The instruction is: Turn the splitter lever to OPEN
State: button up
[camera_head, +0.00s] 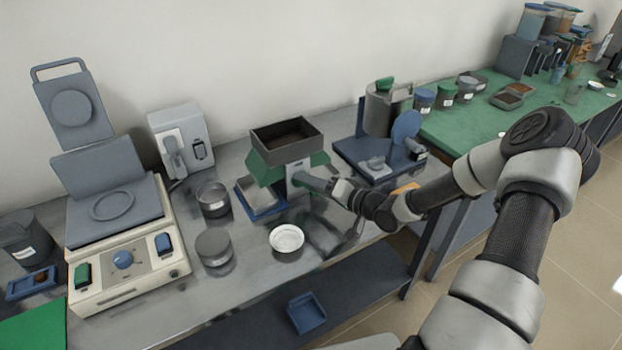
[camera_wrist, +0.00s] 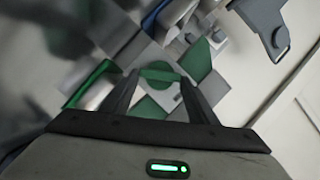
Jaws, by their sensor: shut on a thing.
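The splitter (camera_head: 282,160) stands on the steel bench in the head view, with a dark open hopper (camera_head: 287,136) on a green and grey body. My gripper (camera_head: 322,184) reaches in from the right and meets the splitter's right front side. In the wrist view my gripper (camera_wrist: 160,80) has its two fingers on either side of a green piece (camera_wrist: 160,73), which appears to be the splitter lever. The gripper is shut on it. The fingers hide most of the lever in the head view, and I cannot read any OPEN mark or the lever's exact angle.
A blue tray (camera_head: 262,208) sits at the splitter's left foot. A white dish (camera_head: 286,239), a grey pot (camera_head: 213,200) and a round grey lid or can (camera_head: 214,247) stand close by. A furnace-like device (camera_head: 125,265) with raised lid is at left. The bench front edge is below.

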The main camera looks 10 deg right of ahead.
jog(key=m+y, duration=0.1)
jog(key=f+m+y+b, duration=0.1)
jog(key=m, duration=0.1)
jog(key=shift+d+m+t, duration=0.1)
jog(key=shift+m+t, duration=0.2)
jog(key=shift+f+m+t+y+b, duration=0.1)
jog(key=shift+m+t+y+b, duration=0.25)
jog(key=shift+m+b, duration=0.65)
jog(key=shift+m, duration=0.4)
jog(key=o, duration=1)
jog(key=shift+o, duration=0.2)
jog(key=shift+d, duration=0.1)
jog(key=v, duration=1.7)
jog(key=shift+s+d+p, duration=0.1)
jog(key=shift+s+p, duration=0.05)
jog(key=shift+p, duration=0.25)
